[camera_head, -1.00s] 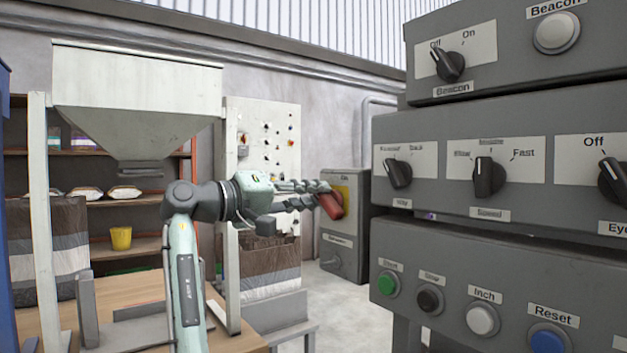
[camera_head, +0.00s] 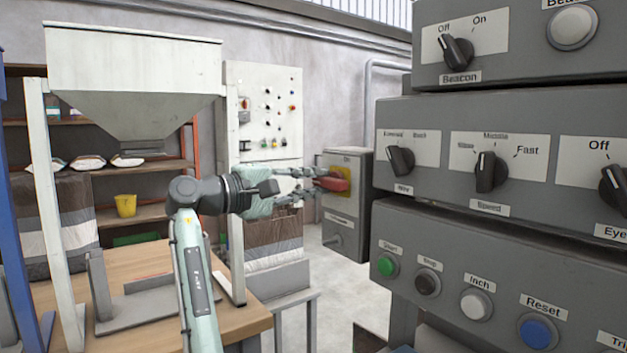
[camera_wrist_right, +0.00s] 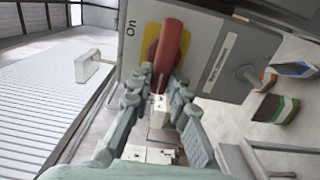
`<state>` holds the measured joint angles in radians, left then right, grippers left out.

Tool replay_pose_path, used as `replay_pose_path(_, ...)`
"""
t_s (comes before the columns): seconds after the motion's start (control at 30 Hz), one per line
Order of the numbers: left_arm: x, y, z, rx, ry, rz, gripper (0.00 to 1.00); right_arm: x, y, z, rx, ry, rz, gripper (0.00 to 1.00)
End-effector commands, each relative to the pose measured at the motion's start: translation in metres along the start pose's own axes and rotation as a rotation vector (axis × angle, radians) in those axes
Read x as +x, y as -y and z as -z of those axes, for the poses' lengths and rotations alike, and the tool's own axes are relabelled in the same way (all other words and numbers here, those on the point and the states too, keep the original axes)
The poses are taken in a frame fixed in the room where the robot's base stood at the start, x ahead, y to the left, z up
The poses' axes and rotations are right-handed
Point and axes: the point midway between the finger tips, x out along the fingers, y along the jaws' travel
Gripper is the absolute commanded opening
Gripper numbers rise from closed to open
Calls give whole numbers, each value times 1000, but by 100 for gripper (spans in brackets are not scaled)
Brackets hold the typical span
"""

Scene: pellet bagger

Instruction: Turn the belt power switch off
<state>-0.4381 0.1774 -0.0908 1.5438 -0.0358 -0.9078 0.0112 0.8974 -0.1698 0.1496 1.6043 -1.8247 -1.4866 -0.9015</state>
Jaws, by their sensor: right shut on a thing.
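The belt power switch is a red handle (camera_head: 335,184) on a yellow plate, mounted on a grey box (camera_head: 347,220) at the centre right of the head view. Its handle lies about level there, pointing left. The "On" mark sits above it on the box. My right gripper (camera_head: 316,181) reaches in from the left and is shut on the handle. In the right wrist view, the fingers (camera_wrist_right: 160,90) sit on both sides of the red handle (camera_wrist_right: 168,52). The handle's lower end is partly hidden between the fingers. My left gripper is out of view.
A large grey control panel (camera_head: 463,222) with knobs and buttons stands close on the right. A hopper (camera_head: 135,85) on white posts and a wooden table (camera_head: 140,270) are on the left. A white board (camera_head: 270,120) stands behind my gripper.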

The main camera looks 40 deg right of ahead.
Motion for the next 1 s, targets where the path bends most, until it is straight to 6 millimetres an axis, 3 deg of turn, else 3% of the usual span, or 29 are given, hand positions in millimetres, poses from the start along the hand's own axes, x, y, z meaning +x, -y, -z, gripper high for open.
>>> replay_pose_path(0.43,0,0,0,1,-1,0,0,1,0,-1,-11,4,0,0)
replay_pose_path(0.47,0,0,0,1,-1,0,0,1,0,-1,-11,4,0,21)
replay_pose_path(0.6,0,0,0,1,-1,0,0,1,0,-1,-10,3,0,38)
replay_pose_path(1.0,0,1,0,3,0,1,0,-7,0,0,-9,-2,0,38)
